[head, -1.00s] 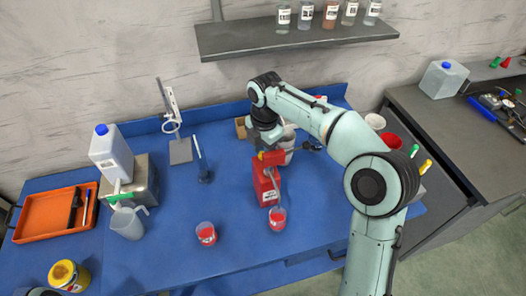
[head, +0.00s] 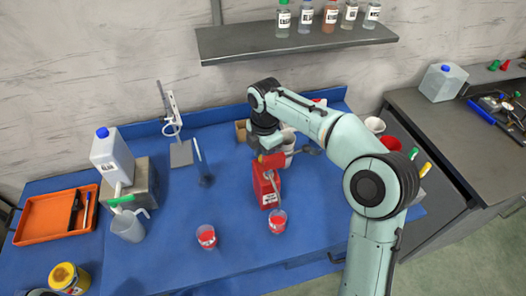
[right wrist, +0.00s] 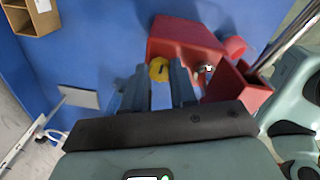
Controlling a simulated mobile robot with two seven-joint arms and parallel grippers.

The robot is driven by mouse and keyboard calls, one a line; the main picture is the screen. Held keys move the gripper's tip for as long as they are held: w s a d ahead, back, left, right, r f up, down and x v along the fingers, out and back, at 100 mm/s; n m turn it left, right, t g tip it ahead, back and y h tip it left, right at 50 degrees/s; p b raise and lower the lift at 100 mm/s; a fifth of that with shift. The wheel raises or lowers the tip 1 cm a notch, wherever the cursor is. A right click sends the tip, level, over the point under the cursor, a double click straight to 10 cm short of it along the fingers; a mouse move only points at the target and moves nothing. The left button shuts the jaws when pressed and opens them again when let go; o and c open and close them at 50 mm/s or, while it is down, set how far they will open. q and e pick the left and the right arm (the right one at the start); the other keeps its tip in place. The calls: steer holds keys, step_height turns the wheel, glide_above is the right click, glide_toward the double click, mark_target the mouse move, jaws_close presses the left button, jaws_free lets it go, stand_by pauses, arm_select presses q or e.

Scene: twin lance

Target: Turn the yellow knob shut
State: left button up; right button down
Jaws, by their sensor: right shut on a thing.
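The yellow knob (right wrist: 158,69) sits on the side of a red container (right wrist: 190,40) in the right wrist view. My right gripper (right wrist: 159,72) has one finger on each side of the knob and is shut on it. In the head view the red container (head: 266,187) stands upright on the blue table with a white label on its front. My right gripper (head: 262,152) is at its top and hides the knob there. A cup with red contents (head: 278,222) stands just in front of the container. My left gripper is out of view.
Another cup with red contents (head: 207,237) stands front left. A grey jug (head: 128,224), white canister (head: 111,155) and orange tray (head: 52,218) are further left. A shelf (head: 290,42) hangs behind.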

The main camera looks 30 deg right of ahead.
steer(key=m+p, duration=0.1)
steer(key=m, duration=0.2)
steer(key=shift+r, duration=0.1)
steer(key=m+p, duration=0.1)
steer(key=m, duration=0.8)
steer(key=shift+a+p, duration=0.1)
steer(key=shift+p, duration=0.3)
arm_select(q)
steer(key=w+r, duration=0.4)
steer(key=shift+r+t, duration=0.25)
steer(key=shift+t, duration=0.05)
arm_select(e)
steer(key=shift+m+g, duration=0.3)
steer(key=shift+m, duration=1.9)
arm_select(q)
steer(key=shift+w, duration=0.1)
arm_select(e)
steer(key=shift+f, duration=0.2)
steer(key=c, duration=1.2)
jaws_free()
steer(key=shift+o, duration=0.2)
